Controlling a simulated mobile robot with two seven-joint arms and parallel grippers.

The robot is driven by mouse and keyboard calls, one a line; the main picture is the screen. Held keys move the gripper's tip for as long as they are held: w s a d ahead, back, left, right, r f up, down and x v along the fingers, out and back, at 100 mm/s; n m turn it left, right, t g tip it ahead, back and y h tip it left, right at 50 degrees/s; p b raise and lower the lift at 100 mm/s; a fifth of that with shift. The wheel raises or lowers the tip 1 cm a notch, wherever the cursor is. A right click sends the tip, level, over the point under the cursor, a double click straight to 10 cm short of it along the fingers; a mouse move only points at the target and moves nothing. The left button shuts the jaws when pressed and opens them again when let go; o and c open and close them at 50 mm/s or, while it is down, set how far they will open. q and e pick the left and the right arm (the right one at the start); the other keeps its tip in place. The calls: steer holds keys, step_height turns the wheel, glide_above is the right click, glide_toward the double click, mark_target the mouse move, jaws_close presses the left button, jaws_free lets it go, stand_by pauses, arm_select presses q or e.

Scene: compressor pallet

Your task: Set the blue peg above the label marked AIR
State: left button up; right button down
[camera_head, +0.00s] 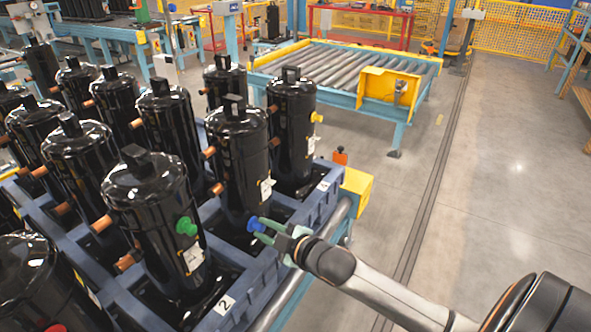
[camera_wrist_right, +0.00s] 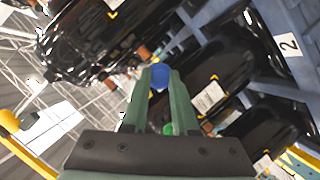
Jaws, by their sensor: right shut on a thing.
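My right gripper (camera_head: 272,231) comes in from the lower right, its green fingers shut on the blue peg (camera_head: 256,224). The peg's round head also shows between the fingertips in the wrist view (camera_wrist_right: 160,77). It is close to the lower side of a black compressor (camera_head: 240,150), below and slightly left of that compressor's white label (camera_head: 266,190); whether it touches the compressor is unclear. Other white labels are on the front compressor (camera_head: 193,258) and the far one (camera_head: 311,145). Their print is too small to read. My left gripper is out of view.
A green peg (camera_head: 186,226) is on the front compressor above its label, and a yellow peg (camera_head: 316,117) is on the far one. Black compressors with copper stubs fill the blue pallet (camera_head: 228,307). A roller conveyor (camera_head: 345,67) stands behind; the floor at right is clear.

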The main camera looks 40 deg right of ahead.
steer(key=w+d+r+n+t, duration=0.1)
steer(key=w+d+r, duration=0.1)
steer(key=d, duration=0.5)
steer(key=w+d+r+n+h, duration=0.1)
steer(key=w+d+r, duration=0.2)
steer(key=w+d, duration=0.2)
steer(key=d, duration=0.2)
steer(key=shift+w+d+r+t, duration=0.2)
steer(key=shift+d+r+t, duration=0.15)
steer(key=shift+d+t, duration=0.05)
steer(key=shift+h, duration=0.3)
steer(key=w, duration=0.1)
steer(key=w+a, duration=0.1)
steer(key=w, duration=0.1)
steer(key=w+a+b, duration=0.1)
steer(key=w, duration=0.1)
steer(key=shift+a, duration=0.1)
steer(key=shift+p, duration=0.55)
stand_by(0.8)
steer(key=shift+w+a, duration=0.3)
steer(key=shift+w, duration=0.4)
stand_by(0.6)
